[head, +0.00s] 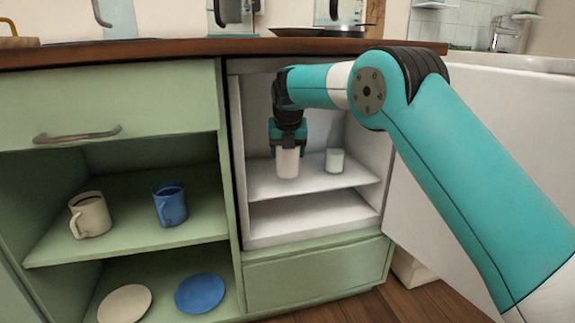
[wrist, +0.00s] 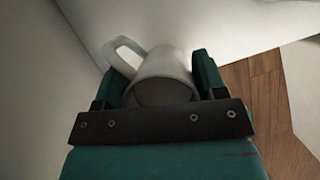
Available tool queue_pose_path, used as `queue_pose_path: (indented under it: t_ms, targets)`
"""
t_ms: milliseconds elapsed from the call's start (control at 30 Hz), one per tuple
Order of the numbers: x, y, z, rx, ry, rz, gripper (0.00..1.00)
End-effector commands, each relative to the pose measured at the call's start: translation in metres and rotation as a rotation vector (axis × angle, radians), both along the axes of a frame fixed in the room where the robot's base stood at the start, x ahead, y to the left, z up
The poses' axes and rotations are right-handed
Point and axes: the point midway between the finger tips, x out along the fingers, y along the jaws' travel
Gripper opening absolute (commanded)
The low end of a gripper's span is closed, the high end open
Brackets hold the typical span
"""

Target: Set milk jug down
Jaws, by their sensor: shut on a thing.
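The milk jug (head: 288,163) is a white vessel inside the white-lined compartment of the green cabinet. My gripper (head: 288,146) reaches into the compartment from above and is shut on the jug. In the wrist view the jug (wrist: 163,78) sits between the two teal fingers (wrist: 165,85), with its handle out to the left. The jug looks upright and its base is at or just above the white shelf (head: 358,177); I cannot tell whether they touch. My gripper hides the jug's upper part in the head view.
A small white cup (head: 334,160) stands on the same shelf just right of the jug. The compartment's open white door (head: 450,185) is at the right. Open green shelves at left hold a cream mug (head: 90,216), a blue mug (head: 170,206) and two plates. A wooden counter (head: 150,50) lies above.

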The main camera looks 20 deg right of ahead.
Motion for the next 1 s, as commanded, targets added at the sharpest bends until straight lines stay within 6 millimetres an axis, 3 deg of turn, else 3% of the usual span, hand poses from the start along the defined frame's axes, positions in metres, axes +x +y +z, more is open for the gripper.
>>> queue_pose_path:
  t_ms: [367, 767, 800, 900, 1000]
  targets:
    - [0.0, 0.0, -0.036, 0.0, -0.001, -0.001, 0.31]
    - [0.0, 0.0, -0.035, 0.0, -0.001, -0.001, 0.31]
    - [0.0, 0.0, -0.037, -0.001, 0.001, 0.0, 0.67]
    - [0.0, 0.0, -0.037, 0.0, 0.0, -0.001, 0.9]
    - [0.0, 0.0, -0.037, 0.0, 0.0, 0.0, 0.9]
